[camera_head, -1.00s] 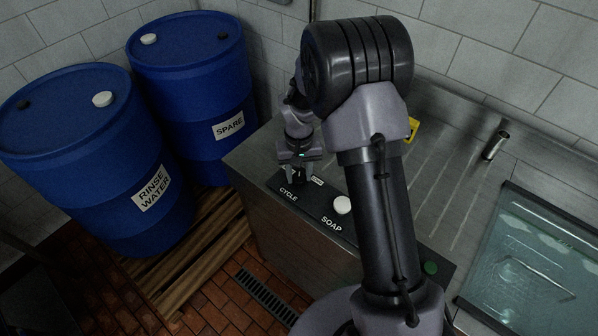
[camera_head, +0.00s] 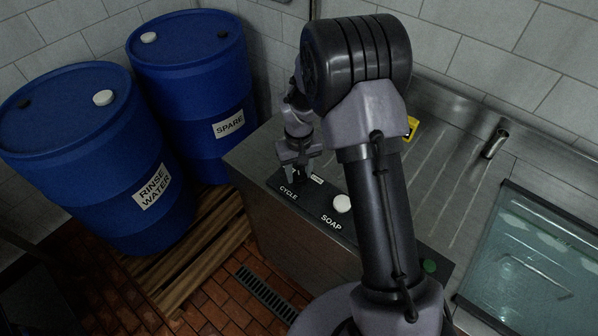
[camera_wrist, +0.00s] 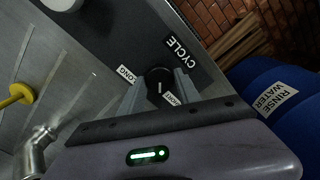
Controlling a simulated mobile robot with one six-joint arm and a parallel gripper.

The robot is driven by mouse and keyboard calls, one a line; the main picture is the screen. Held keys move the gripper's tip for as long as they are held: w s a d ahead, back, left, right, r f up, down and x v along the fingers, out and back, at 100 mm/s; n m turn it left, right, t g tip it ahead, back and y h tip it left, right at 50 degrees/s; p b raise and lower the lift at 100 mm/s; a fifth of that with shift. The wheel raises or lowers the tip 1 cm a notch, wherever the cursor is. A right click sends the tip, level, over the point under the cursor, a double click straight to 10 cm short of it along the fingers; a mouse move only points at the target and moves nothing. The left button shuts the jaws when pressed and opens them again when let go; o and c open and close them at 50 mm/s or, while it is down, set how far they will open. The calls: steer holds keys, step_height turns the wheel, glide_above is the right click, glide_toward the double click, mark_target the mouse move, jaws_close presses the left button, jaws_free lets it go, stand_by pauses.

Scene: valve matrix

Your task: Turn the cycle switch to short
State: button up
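The cycle switch is a small round black knob (camera_wrist: 158,76) with a white pointer line, on a dark panel marked CYCLE. In the wrist view its pointer faces down the picture, close to the SHORT label (camera_wrist: 171,99) and away from the LONG label (camera_wrist: 126,73). My gripper (camera_wrist: 160,80) has one finger on each side of the knob and appears shut on it. In the head view my gripper (camera_head: 297,174) stands over the CYCLE end of the panel (camera_head: 318,204); the knob is mostly hidden there.
A white SOAP knob (camera_head: 342,203) sits on the same panel. A green button (camera_head: 430,267) is farther right on the steel counter (camera_head: 262,160). A yellow object (camera_head: 412,128) stands behind my arm. Blue RINSE WATER (camera_head: 90,150) and SPARE (camera_head: 190,85) drums stand left.

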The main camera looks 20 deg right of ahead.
mark_target(299, 176)
steer(key=o, duration=0.3)
step_height(299, 176, up, 17)
steer(key=p, duration=0.4)
steer(key=shift+r, duration=0.2)
